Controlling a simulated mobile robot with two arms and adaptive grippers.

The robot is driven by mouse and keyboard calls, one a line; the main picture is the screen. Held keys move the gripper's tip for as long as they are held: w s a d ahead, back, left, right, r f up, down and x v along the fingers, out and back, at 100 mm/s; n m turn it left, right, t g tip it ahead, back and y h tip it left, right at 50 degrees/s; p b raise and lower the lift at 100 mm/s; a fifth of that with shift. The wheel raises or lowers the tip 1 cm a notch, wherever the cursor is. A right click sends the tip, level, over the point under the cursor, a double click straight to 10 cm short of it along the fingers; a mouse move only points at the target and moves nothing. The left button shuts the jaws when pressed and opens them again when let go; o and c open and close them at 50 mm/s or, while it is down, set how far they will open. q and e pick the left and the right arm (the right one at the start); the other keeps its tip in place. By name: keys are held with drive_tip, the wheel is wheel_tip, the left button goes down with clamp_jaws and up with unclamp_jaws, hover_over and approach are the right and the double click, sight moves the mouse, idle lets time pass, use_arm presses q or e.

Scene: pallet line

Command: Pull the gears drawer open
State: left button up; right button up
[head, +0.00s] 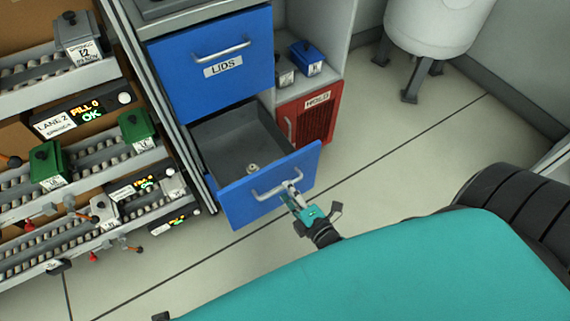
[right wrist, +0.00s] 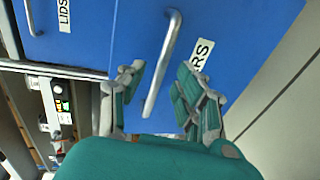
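The gears drawer (head: 235,208) is a blue-fronted drawer below the LIDS drawer (head: 220,68). It stands well out of its cabinet, and its grey inside shows a small metal part (head: 253,169). Its bar handle (head: 270,192) is on the front. My right gripper (head: 291,188) is at the right part of this handle. In the right wrist view, the open fingers (right wrist: 162,78) stand on either side of the handle (right wrist: 163,60), with visible gaps. The label (right wrist: 203,54) shows only "RS"; the rest is hidden. My left gripper is out of view.
A red cabinet (head: 318,112) with a label stands right of the drawer. Roller lanes (head: 85,165) with small green and grey bins run along the left. A white tank on legs (head: 435,25) stands at the back right. Floor right of the drawer is clear.

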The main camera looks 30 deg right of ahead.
drive_tip(key=v, duration=0.8)
drive_tip(key=shift+s, duration=0.4)
